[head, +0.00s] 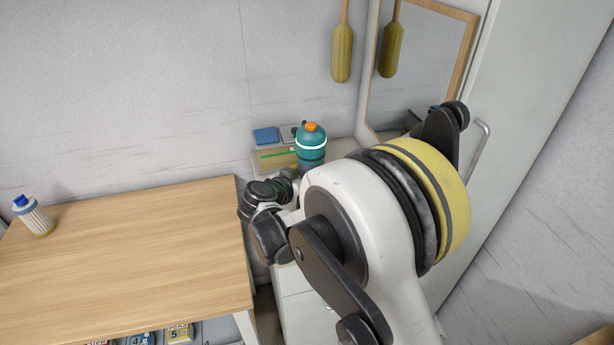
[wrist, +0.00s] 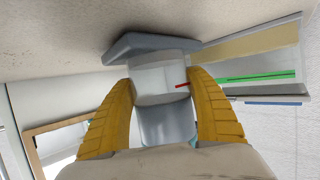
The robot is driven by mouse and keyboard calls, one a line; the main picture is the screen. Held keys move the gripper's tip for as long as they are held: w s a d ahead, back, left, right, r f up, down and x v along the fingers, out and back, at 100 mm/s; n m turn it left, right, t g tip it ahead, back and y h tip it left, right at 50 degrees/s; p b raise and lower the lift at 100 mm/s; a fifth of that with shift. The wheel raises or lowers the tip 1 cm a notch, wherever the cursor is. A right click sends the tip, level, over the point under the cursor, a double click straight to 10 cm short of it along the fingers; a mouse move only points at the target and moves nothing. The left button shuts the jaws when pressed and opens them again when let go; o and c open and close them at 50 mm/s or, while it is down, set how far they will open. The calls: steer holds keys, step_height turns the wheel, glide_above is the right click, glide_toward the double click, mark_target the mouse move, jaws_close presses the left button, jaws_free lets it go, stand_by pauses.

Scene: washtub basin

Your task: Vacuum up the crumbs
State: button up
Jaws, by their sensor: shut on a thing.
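My gripper (wrist: 163,85) shows in the wrist view, with its two yellow fingers on either side of a grey device (wrist: 150,45). The device has a wide flat grey head, a pale see-through middle with a small red mark, and a blue-grey lower part. It looks like a small hand vacuum. The fingers are shut on its middle part. The flat head lies close to a pale speckled surface (wrist: 60,30); whether it touches cannot be told. In the head view I cannot make out the fingers or the device.
A wooden table (head: 130,250) at left bears a white, blue-capped bottle (head: 36,217). A white cabinet (head: 296,308) stands beside it, with a teal, orange-capped bottle (head: 312,152) and a green-striped box (head: 275,160) at its back. A mirror (head: 425,60) and tall cabinet are behind my arm.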

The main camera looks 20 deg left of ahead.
steer(key=shift+w+d, duration=0.55)
steer(key=shift+d, duration=0.25)
steer(key=shift+w+d, duration=0.5)
steer(key=shift+d, duration=0.25)
steer(key=shift+w+d, duration=0.1)
steer(key=shift+d, duration=0.05)
steer(key=shift+w+d+b, duration=0.35)
steer(key=shift+w+d, duration=0.05)
steer(key=shift+d, duration=0.15)
steer(key=shift+s+d, duration=0.1)
steer(key=shift+s+d+b, duration=0.2)
steer(key=shift+s+d, duration=0.45)
steer(key=shift+s, duration=0.35)
steer(key=shift+s+d+b, duration=0.2)
steer(key=shift+s+d, duration=0.45)
steer(key=shift+s, duration=0.35)
steer(key=shift+s+d+b, duration=0.2)
steer(key=shift+s+d, duration=0.5)
steer(key=shift+s, duration=0.35)
steer(key=shift+s+d+b, duration=0.2)
steer(key=shift+s+d, duration=0.5)
steer(key=shift+s, duration=0.3)
steer(key=shift+s, duration=0.1)
